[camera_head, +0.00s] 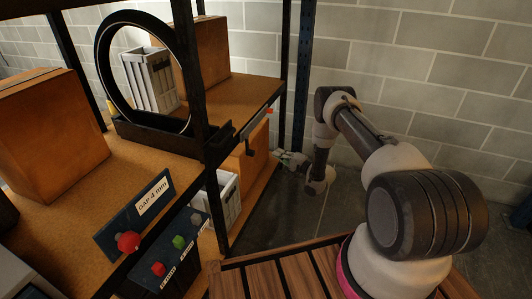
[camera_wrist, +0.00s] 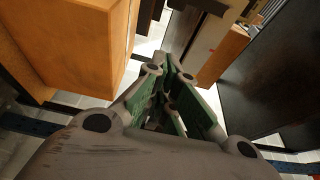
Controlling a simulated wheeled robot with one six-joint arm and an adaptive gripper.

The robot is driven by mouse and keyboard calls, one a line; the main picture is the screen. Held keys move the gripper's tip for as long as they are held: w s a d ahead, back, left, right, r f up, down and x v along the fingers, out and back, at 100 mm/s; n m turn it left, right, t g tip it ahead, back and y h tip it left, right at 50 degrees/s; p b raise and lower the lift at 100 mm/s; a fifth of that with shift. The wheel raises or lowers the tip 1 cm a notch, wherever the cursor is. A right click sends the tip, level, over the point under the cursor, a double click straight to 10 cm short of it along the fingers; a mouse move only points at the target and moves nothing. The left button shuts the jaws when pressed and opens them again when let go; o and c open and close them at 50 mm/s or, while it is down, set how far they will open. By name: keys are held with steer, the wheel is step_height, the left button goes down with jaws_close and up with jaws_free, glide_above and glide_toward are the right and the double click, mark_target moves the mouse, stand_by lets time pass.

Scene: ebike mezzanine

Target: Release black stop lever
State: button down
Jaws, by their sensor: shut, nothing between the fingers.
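A dark lever-like bar with an orange tip (camera_head: 257,123) sticks out at the front edge of the upper shelf. I take it for the black stop lever, but it is small and I cannot tell its exact position. It stands beside a black holder (camera_head: 150,138) with a large black wheel rim (camera_head: 101,62) upright in it. My gripper (camera_head: 284,157) is to the right of and below the bar, apart from it. In the wrist view its green-padded fingers (camera_wrist: 173,62) are together and empty. A pale bar with dark parts (camera_wrist: 212,30) shows beyond the fingertips.
Cardboard boxes (camera_head: 45,130) and a white crate (camera_head: 152,80) stand on the shelves. A dark post (camera_head: 192,75) rises before the rim. A panel (camera_head: 135,215) carries a red knob (camera_head: 128,241); red and green buttons sit below. The grey floor (camera_head: 335,215) is open.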

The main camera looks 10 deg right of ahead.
steer(key=w+a, duration=0.4)
steer(key=a, duration=0.4)
steer(key=shift+w, duration=0.3)
stand_by(0.3)
